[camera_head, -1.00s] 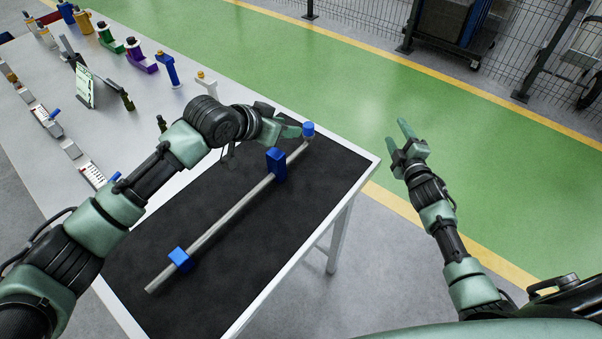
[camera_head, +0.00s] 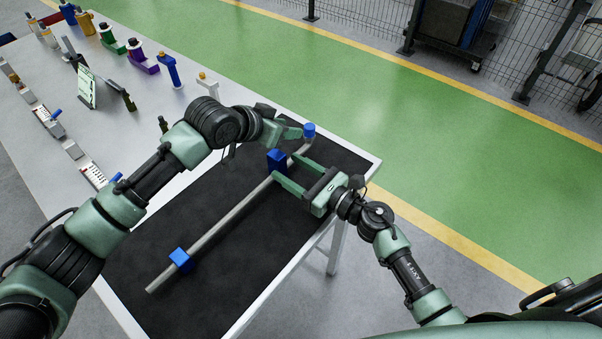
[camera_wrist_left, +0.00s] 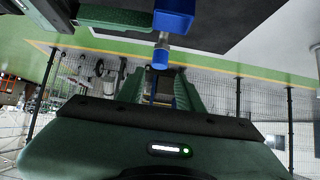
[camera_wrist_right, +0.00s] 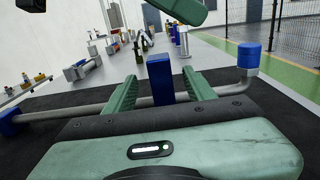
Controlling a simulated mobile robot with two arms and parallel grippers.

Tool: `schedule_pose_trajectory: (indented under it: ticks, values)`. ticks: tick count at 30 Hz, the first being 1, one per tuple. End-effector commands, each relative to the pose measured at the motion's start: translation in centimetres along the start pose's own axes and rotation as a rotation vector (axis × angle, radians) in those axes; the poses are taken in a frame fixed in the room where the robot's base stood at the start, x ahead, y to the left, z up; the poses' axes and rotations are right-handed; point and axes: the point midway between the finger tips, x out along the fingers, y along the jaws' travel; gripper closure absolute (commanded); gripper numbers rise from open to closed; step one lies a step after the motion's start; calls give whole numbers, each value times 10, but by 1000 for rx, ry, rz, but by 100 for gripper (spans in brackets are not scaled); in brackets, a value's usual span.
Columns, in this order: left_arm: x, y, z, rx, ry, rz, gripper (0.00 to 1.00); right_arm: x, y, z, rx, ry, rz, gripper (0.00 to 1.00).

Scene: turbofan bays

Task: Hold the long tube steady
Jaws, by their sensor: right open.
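The long grey tube (camera_head: 222,228) lies diagonally over a black mat, held in two blue supports, a near one (camera_head: 181,260) and a taller far one (camera_head: 277,161). Its far end bends and carries a blue cap (camera_head: 308,130), also seen in the right wrist view (camera_wrist_right: 249,55). My right gripper (camera_head: 286,166) is open, fingers on either side of the far support. In the right wrist view the far support (camera_wrist_right: 160,75) shows between the fingers; contact is unclear. My left gripper (camera_head: 296,130) is close to the capped end, its fingers apart and empty in the left wrist view.
The mat (camera_head: 190,220) covers the table's near end. Several coloured parts on stands, a small tablet (camera_head: 86,88) and trays line the table's far left. Open green floor (camera_head: 380,100) lies beyond, with a mesh fence (camera_head: 535,50) behind.

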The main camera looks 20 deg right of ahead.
Motion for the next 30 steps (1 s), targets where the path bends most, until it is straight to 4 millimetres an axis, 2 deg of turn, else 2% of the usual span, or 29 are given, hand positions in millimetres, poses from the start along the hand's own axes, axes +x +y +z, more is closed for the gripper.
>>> schedule_pose_trajectory:
  ticks: [3,9,20,21,26,27,30]
  values:
    - [0,0,0,0,0,0,64,20,0,0,3,-2,-1,45]
    - [0,0,0,0,0,0,64,42,-1,0,5,-1,-3,45]
    - [0,0,0,0,0,0,64,48,-1,0,5,0,-2,45]
    - [0,0,0,0,0,0,64,48,-1,0,5,0,-2,51]
    - [0,0,0,0,0,0,64,48,-1,0,5,0,-2,96]
    - [0,0,0,0,0,0,64,48,-1,0,5,0,-2,100]
    - [0,0,0,0,0,0,64,48,-1,0,5,0,-2,100]
